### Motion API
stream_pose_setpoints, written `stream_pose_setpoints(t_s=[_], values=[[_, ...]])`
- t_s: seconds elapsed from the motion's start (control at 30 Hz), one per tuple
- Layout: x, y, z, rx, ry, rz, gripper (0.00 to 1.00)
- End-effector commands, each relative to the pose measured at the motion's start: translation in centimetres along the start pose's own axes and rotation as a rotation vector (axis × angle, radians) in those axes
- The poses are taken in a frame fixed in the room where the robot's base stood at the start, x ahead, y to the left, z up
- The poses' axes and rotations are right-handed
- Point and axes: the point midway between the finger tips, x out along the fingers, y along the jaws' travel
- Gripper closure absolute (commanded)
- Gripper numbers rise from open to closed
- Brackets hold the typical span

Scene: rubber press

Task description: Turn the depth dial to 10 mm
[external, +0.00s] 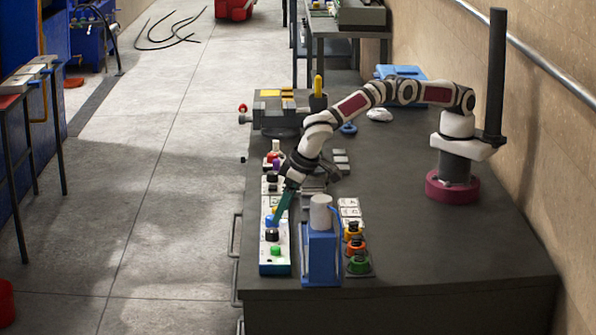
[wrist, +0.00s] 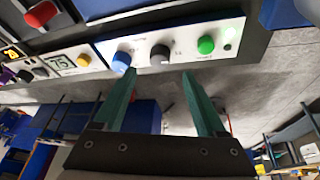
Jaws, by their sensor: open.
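The white control panel (external: 274,262) lies along the left edge of the bench. In the wrist view a dark dial (wrist: 160,55) with small marks around it sits between a blue knob (wrist: 121,62) and a green button (wrist: 206,45). Its labels are too small to read, so I cannot tell its setting or confirm it is the depth dial. My gripper (wrist: 158,74) is open and empty. Its teal fingertips point toward the panel, the left one near the blue knob, the right one below and right of the dark dial. In the external view my gripper (external: 278,218) is low over the panel.
A yellow button (wrist: 83,61) and another dark knob (wrist: 25,75) sit further left on the panel. A blue press (external: 321,252) stands close right of the panel, with coloured knobs (external: 355,246) beyond it. The bench's right side is clear.

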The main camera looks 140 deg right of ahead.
Motion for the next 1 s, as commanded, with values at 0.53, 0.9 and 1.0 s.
stream_pose_setpoints(t_s=[0.53, 0.9, 1.0], values=[[-9.2, 0.0, 0.0, 0.0, 0.0, 0.001, 0.27], [-4.6, 3.1, 8.2, 0.017, -0.494, -0.031, 0.46], [-5.0, 4.3, 14.0, 0.18, -0.924, -0.164, 0.46]])
